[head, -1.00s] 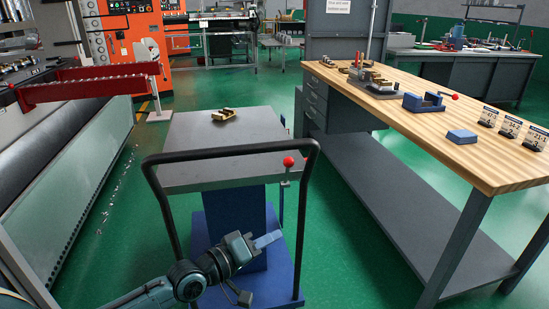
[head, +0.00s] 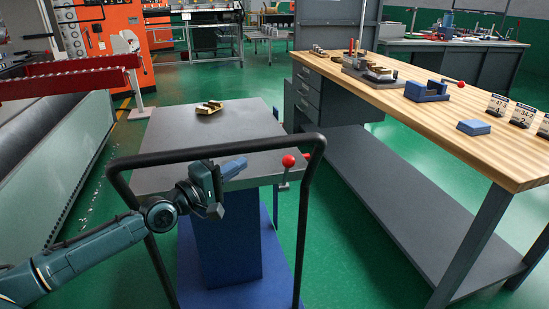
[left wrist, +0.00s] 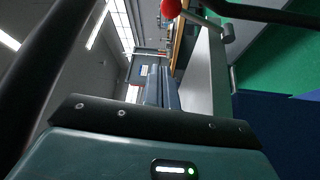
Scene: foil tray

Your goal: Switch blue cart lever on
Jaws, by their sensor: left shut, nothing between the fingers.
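The blue cart has a grey top (head: 165,150), a blue column (head: 225,245) and a black push handle (head: 165,157). Its lever has a red ball knob (head: 288,161) at the near right of the top, inside the handle frame. The knob is also at the top edge of the left wrist view (left wrist: 171,8). My left gripper (head: 240,166) is shut and empty, with its fingers pointing right, left of the knob and apart from it. The shut fingers (left wrist: 161,88) also show in the wrist view. My right gripper is out of view.
A brass-coloured part (head: 209,107) lies on the cart top. A wooden workbench (head: 440,125) with a blue vise (head: 426,91) and a blue block (head: 474,127) stands at right. A machine with a red beam (head: 65,83) is at left. Green floor lies between.

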